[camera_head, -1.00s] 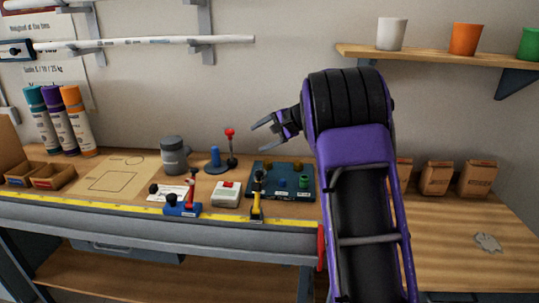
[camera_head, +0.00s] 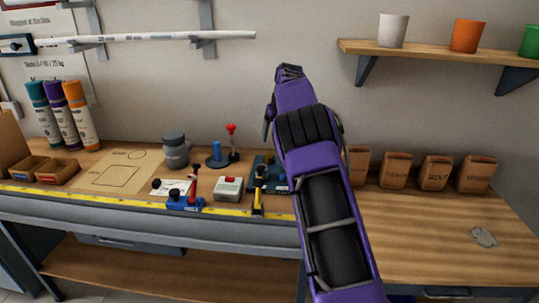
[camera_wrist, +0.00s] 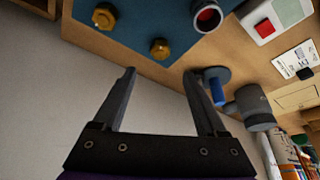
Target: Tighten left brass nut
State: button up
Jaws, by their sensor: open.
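In the wrist view, two brass nuts sit on a dark blue board (camera_wrist: 125,35). The left brass nut (camera_wrist: 159,48) is the one nearer the grey canister, and the other brass nut (camera_wrist: 104,16) is farther left in this turned picture. My gripper (camera_wrist: 160,73) is open and empty, with its fingers apart, and the left nut appears just beyond the gap between the tips. In the head view my arm hides most of the board (camera_head: 275,187) and both nuts.
A blue cylinder on a round base (camera_head: 216,155), a red-knobbed lever (camera_head: 231,140) and a grey canister (camera_head: 175,150) stand left of the board. A white box with a red button (camera_head: 228,188) is nearby. Paper bags (camera_head: 396,170) stand to the right.

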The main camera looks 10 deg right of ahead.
aim_at(269, 156)
jog(key=x, duration=1)
jog(key=shift+w+f, duration=0.2)
jog(key=shift+f, duration=0.05)
grip_shut()
